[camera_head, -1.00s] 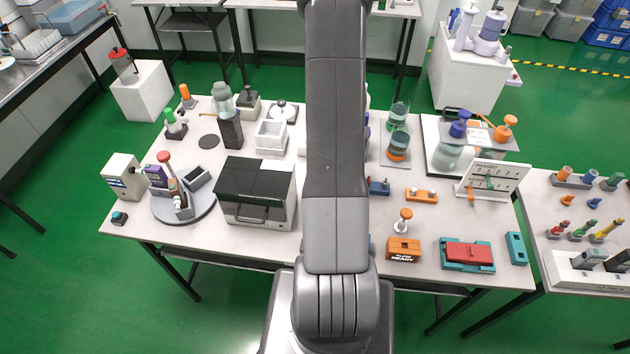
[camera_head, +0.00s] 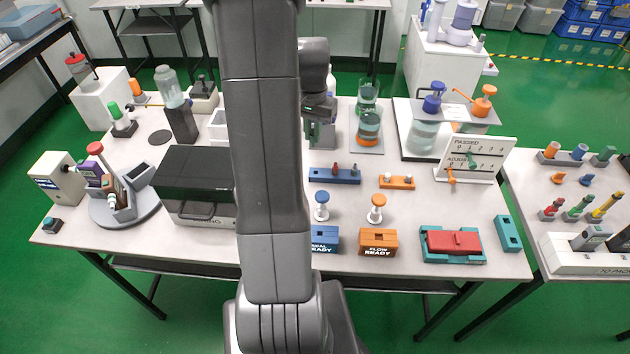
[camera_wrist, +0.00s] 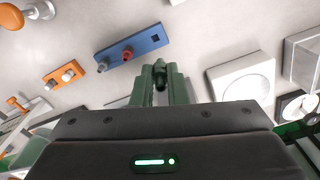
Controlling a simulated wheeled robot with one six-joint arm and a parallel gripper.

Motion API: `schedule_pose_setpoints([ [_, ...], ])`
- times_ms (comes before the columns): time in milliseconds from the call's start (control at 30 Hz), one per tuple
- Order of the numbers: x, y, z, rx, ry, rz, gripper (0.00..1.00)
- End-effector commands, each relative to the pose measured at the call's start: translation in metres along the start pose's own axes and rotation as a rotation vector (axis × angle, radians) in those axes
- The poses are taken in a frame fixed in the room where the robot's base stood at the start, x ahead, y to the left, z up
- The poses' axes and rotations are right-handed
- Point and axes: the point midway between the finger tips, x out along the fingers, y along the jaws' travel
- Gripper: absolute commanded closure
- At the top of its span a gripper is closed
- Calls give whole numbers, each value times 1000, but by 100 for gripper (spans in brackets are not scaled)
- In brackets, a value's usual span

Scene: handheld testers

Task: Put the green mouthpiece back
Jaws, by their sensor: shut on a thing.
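My gripper (camera_wrist: 162,92) is shut on a small dark green piece, the green mouthpiece (camera_wrist: 160,70), which shows between its fingertips in the wrist view. The fingers hide part of it. In the head view my gripper (camera_head: 319,136) hangs beyond a blue block (camera_head: 335,177), partly behind my arm, and the mouthpiece cannot be made out. The blue block also shows in the wrist view (camera_wrist: 140,46), apart from the fingertips. It carries a grey peg (camera_wrist: 103,66) and a red peg (camera_wrist: 128,53), with an empty dark square hole at one end.
An orange block (camera_head: 397,183) with two pale pegs stands right of the blue block. Blue and orange knobbed stands (camera_head: 377,203) are nearer the front edge. Glass jars (camera_head: 367,130) stand right of my gripper. A dark-lidded box (camera_head: 195,175) is left of my arm.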

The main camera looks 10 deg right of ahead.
Motion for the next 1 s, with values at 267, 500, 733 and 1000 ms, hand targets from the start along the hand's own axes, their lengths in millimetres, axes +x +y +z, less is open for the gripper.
schedule_pose_setpoints([
  [267, 32, 10, 0, 40, -6, 3, 100],
  [500, 57, 9, -1, 38, -2, 1, 100],
  [733, 86, 9, 0, 37, -4, 2, 100],
  [1000, 92, 9, -1, 37, 0, 0, 100],
])
